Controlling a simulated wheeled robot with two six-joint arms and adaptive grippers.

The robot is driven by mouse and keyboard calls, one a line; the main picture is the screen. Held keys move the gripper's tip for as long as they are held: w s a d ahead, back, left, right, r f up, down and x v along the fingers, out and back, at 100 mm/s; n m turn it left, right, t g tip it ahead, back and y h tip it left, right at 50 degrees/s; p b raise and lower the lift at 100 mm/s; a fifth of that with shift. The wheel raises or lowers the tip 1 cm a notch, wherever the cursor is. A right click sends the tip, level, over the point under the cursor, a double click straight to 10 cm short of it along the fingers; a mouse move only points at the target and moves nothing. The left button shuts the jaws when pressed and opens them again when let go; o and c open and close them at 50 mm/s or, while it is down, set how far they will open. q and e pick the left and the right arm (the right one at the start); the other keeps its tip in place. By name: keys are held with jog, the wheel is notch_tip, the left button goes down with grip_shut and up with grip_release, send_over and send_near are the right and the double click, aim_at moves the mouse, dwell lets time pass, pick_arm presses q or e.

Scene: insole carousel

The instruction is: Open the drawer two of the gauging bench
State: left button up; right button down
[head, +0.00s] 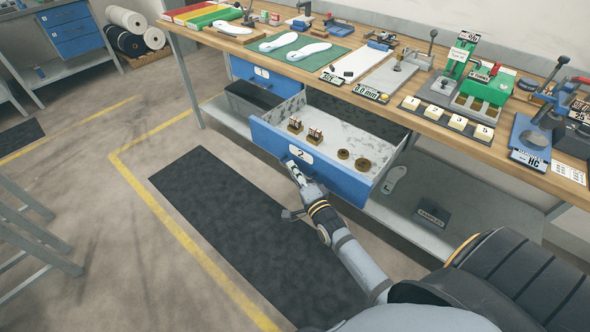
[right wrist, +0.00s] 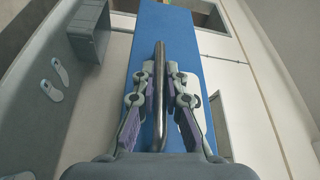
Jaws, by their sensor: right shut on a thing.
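Drawer two (head: 340,178) of the gauging bench has a blue front with a white label "2". It is pulled well out from under the bench top (head: 400,98), and its grey inside shows. Two small brass-and-dark stands and two round brass pieces lie in it. My right gripper (head: 293,168) is at the drawer front, just below the label. In the right wrist view my right gripper (right wrist: 160,95) is shut on the metal bar handle (right wrist: 159,80), with the blue front behind it. My left gripper is not in view.
Drawer one (head: 262,75) is behind to the left and looks shut. A grey bin (head: 250,98) and a lower shelf (head: 420,215) are under the bench. A dark mat (head: 225,220) covers the floor before the drawer. Gauges and insoles crowd the bench top.

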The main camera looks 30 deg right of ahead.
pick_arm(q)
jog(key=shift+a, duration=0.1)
pick_arm(e)
jog(key=shift+f, duration=0.1)
jog(key=c, duration=1.4)
grip_release()
jog(key=shift+s, duration=0.15)
jog(key=s, duration=1.1)
jog(key=shift+s+f, duration=0.35)
jog(key=shift+s, duration=0.05)
